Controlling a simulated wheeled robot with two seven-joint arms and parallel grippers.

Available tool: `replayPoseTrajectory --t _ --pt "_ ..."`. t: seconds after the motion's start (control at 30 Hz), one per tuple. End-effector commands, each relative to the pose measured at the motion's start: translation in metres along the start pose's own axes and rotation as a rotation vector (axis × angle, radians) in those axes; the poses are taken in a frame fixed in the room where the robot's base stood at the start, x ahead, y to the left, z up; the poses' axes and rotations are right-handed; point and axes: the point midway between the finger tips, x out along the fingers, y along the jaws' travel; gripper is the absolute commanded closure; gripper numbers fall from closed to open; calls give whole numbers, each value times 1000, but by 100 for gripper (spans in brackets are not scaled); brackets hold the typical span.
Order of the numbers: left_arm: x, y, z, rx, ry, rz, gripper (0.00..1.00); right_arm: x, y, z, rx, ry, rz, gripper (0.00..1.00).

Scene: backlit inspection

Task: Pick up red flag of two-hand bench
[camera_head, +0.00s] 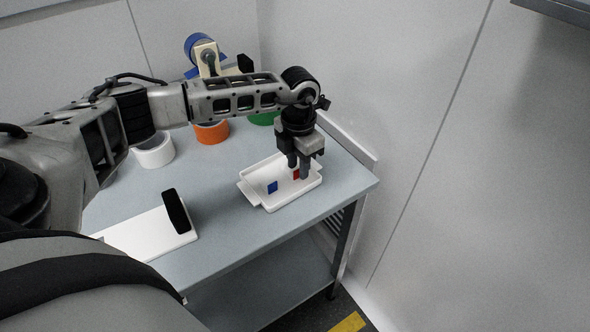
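The red flag (296,174) is a small red piece at the right part of a white tray (249,196) on the bench. My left gripper (299,175) points down over the tray, with its fingertips at the red flag and partly hiding it. I cannot tell whether the fingers are closed on the flag or only stand around it. A blue flag (272,187) stands in the same tray, to the left of the fingers and apart from them. My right gripper is not in view.
The grey bench (225,240) also holds a white board with a black bar (177,211), a white roll (155,152), an orange roll (211,132), a green roll (263,118) and a blue-roll dispenser (207,57). A wall stands close behind and right. The bench front is clear.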

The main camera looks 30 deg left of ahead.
Motion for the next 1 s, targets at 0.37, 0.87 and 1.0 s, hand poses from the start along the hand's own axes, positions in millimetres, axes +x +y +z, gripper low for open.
replayPoseTrajectory --t 0.37,0.87,1.0 --pt "18 1 0 0 -1 1 71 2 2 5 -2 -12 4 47" --pt "17 1 0 -1 -1 1 100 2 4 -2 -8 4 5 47" --pt "11 1 0 0 -3 1 100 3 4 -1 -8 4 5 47"
